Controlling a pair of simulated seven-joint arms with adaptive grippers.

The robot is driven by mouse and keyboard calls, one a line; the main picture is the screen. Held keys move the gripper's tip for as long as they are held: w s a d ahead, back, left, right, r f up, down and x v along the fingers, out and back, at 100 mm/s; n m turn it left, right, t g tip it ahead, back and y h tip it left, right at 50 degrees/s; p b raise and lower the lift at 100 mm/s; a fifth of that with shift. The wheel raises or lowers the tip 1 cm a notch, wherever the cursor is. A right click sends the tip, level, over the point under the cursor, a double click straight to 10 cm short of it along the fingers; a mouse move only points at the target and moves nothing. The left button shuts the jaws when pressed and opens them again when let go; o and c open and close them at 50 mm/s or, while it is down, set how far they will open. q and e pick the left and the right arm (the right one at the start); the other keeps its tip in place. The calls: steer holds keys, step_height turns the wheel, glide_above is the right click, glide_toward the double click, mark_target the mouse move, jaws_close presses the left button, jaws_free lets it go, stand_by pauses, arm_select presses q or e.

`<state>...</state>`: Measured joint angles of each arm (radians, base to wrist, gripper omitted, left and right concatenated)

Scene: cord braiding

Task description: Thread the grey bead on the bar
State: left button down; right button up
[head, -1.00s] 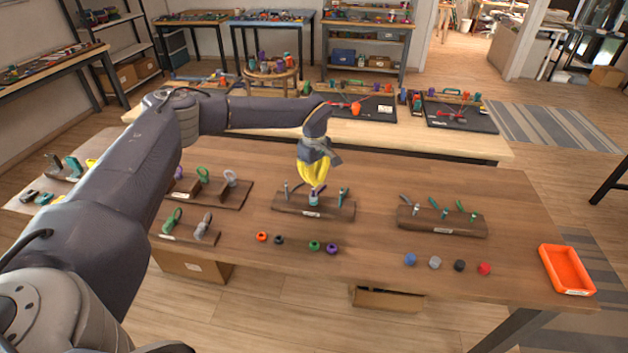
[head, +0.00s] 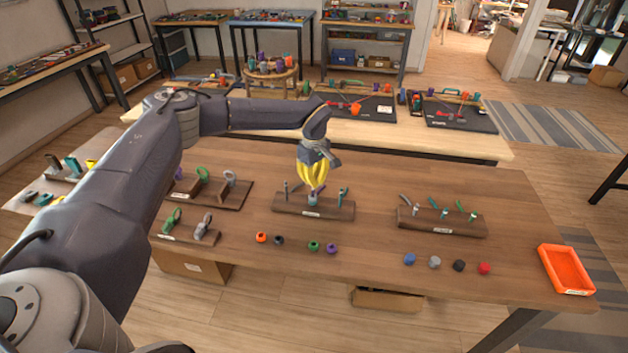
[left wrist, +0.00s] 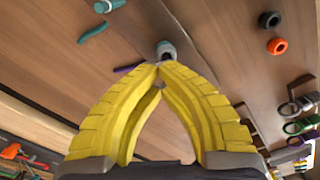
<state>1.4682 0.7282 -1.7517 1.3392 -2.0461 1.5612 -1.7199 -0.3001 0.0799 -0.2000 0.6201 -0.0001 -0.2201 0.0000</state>
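My left gripper (head: 314,188) points down over the middle wooden stand (head: 290,207), with its yellow fingertips together. In the left wrist view the fingers (left wrist: 160,67) meet in a pointed arch at a small grey round piece (left wrist: 167,48), which looks like the grey bead; it also shows under the tips in the head view (head: 312,198). It is at the stand's middle bar, which the tips and the bead mostly hide. I cannot tell how far it sits on the bar. A teal bar (head: 343,195) stands to its right. My right gripper is not in view.
Orange (head: 261,237), dark, green (head: 314,246) and purple beads lie in front of the stand. Blue, grey (head: 435,262), black and red beads lie further right. Another stand (head: 460,224) is at the right, near an orange tray (head: 566,270). Stands with rings are at the left.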

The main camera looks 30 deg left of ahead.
arm_select(q)
steer(key=shift+f, duration=0.85)
stand_by(0.6)
steer(key=c, duration=1.3)
jaws_free()
steer(key=shift+r, duration=0.15)
steer(key=shift+r, duration=2.9)
